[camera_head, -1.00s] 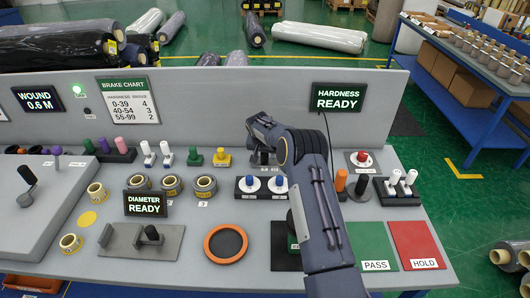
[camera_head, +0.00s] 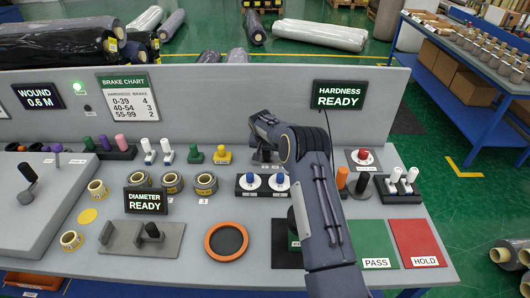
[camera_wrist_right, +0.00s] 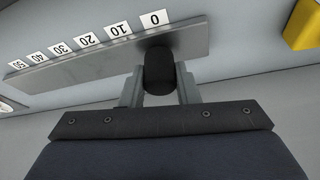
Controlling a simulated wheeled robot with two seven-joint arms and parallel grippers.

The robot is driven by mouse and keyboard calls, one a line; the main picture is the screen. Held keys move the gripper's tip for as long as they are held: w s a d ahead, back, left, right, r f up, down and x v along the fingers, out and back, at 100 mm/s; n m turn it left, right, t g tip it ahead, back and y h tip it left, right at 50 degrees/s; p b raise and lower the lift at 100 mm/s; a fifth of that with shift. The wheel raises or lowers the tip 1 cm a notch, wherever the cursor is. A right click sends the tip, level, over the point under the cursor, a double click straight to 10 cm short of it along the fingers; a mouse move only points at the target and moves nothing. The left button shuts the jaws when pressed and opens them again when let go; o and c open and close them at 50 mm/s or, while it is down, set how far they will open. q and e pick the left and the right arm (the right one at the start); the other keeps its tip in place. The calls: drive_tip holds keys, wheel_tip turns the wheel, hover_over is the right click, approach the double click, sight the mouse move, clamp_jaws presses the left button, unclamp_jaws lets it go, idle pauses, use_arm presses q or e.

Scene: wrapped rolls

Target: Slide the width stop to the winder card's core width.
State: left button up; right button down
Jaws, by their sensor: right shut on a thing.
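In the right wrist view a grey metal rail (camera_wrist_right: 100,57) carries white number labels 0, 10, 20, 30, 40 and 50. A black rounded knob (camera_wrist_right: 159,75), which looks like the width stop's handle, stands near the 0 label. My right gripper (camera_wrist_right: 159,88) is shut on this knob, with a finger on each side. In the head view my right arm (camera_head: 315,195) reaches to the back of the bench and hides most of the stop and its scale. No winder card with a core width is readable. My left gripper is not in view.
A yellow block (camera_wrist_right: 302,25) is close by in the wrist view. A hardness sign (camera_head: 339,95) hangs on the back panel.

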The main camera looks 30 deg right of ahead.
drive_tip(key=s+d+b, duration=0.1)
drive_tip(key=s+d, duration=0.1)
drive_tip(key=d, duration=0.2)
drive_tip(key=s+d+b, duration=0.2)
drive_tip(key=s+d, duration=0.1)
drive_tip(key=d, duration=0.1)
drive_tip(key=s+d+b, duration=0.2)
drive_tip(key=d, duration=0.2)
drive_tip(key=shift+s+f, duration=0.1)
drive_tip(key=shift+s, duration=0.1)
drive_tip(key=shift+s+d, duration=0.4)
drive_tip(key=shift+d, duration=0.25)
drive_tip(key=c, duration=1.1)
unclamp_jaws()
drive_tip(key=b+v, duration=0.2)
drive_tip(key=v, duration=0.6)
